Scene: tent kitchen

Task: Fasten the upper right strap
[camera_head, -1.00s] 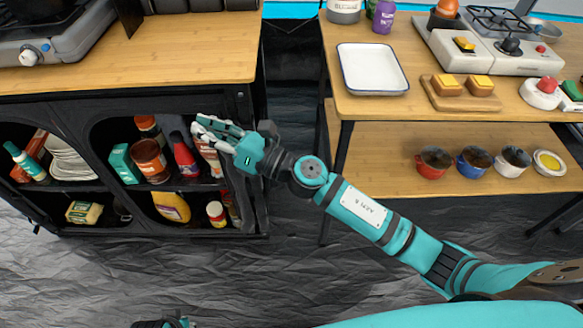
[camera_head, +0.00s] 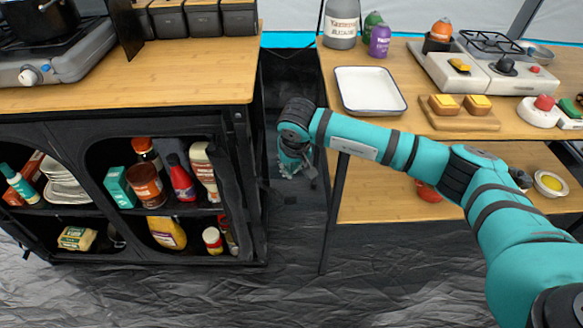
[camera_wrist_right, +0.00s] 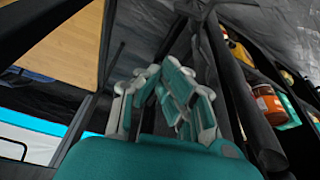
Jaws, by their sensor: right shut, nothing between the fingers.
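The black fabric cabinet (camera_head: 130,262) stands at the left with its front open. A dark flap (camera_head: 236,180) hangs in folds along the right side of its opening. No separate upper right strap can be picked out against the black fabric. My right gripper (camera_head: 290,170) points down in the gap to the right of the cabinet, apart from the flap, partly hidden by its own wrist. In the right wrist view its fingers (camera_wrist_right: 167,92) are closed together and empty, with a long dark roll or post (camera_wrist_right: 238,90) just to their right. My left gripper is out of view.
Bottles and jars such as a brown jar (camera_head: 147,185) fill the cabinet shelves. A wooden two-level table (camera_head: 400,205) with a white tray (camera_head: 369,90) stands at the right, under my right arm. The floor in front is clear.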

